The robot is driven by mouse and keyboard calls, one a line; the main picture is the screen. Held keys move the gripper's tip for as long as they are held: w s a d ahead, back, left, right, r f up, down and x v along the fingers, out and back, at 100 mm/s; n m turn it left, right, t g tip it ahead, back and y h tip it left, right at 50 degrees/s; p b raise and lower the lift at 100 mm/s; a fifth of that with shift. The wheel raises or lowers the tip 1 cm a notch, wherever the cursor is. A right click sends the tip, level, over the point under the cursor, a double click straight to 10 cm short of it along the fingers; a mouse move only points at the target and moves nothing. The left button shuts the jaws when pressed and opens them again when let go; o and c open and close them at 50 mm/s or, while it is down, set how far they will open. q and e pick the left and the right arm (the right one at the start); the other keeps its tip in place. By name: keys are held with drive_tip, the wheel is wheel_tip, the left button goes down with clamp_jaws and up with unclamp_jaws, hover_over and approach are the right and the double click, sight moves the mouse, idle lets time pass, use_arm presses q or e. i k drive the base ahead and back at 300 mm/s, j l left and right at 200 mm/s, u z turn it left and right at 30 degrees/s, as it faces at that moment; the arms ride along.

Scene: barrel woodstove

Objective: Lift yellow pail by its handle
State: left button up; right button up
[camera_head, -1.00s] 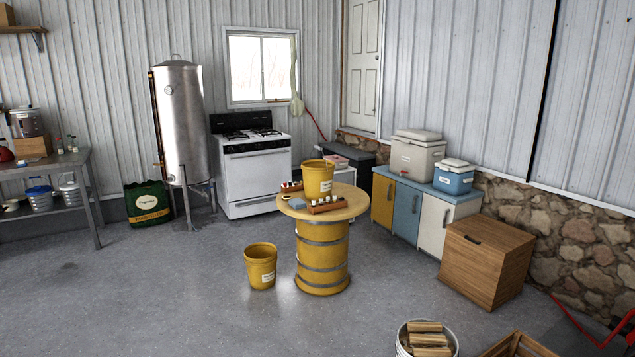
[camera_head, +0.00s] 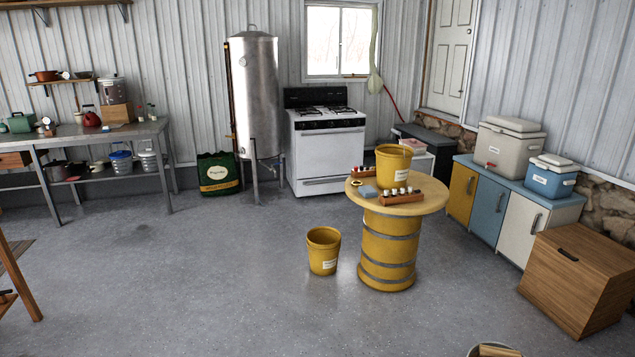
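One yellow pail (camera_head: 323,252) stands upright on the concrete floor, left of the yellow barrel table, with a white label on its front. Another yellow pail (camera_head: 393,166) stands upright on top of the barrel table (camera_head: 425,200). I cannot make out a handle clearly on either pail. Neither of my grippers is in the head view, and both pails stand free of any gripper.
A small wooden rack of bottles (camera_head: 402,197) sits on the barrel table's front edge. A wooden box (camera_head: 575,280) and low cabinets (camera_head: 490,214) stand to the right. A metal workbench (camera_head: 90,133) is at the left. Open floor lies in front and left of the pails.

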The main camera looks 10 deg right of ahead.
sight(392, 169)
drive_tip(key=i+l+z, duration=0.3)
drive_tip(key=i, duration=0.65)
drive_tip(key=i+z, duration=0.25)
drive_tip(key=i, duration=0.65)
